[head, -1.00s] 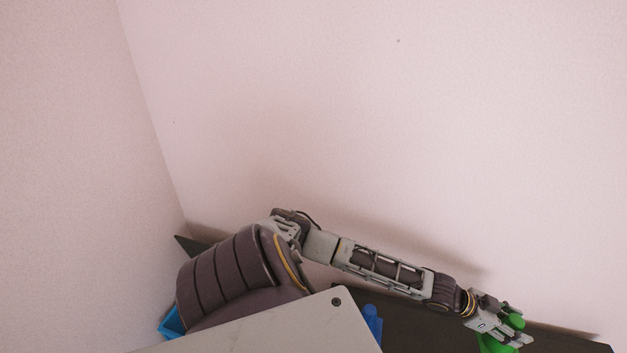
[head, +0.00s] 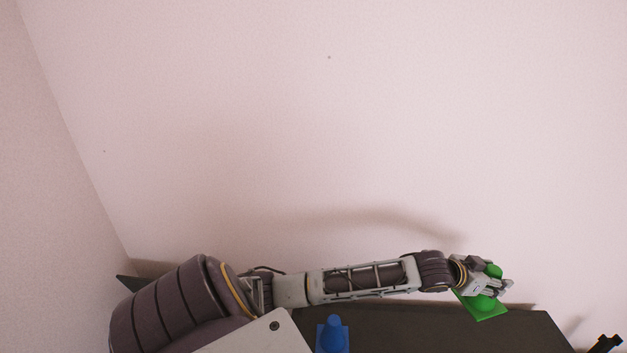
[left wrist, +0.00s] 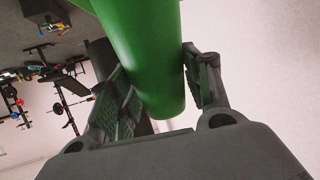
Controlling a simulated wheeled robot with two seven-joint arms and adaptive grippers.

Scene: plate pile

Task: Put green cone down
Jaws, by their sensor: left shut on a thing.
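The green cone (head: 484,306) with its square base is in my left gripper (head: 500,284), above the right part of the dark table (head: 430,325) in the head view. The cone's base points down and is tilted. In the left wrist view the green cone (left wrist: 145,60) passes between the two fingers of my left gripper (left wrist: 165,85), which are shut on it. Whether the base touches the table cannot be told. My right gripper does not show.
A blue cone (head: 333,335) stands on the table near the bottom middle. A pale wall rises behind the table. A black object (head: 606,343) shows at the bottom right corner. The tabletop between the blue cone and the green cone is clear.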

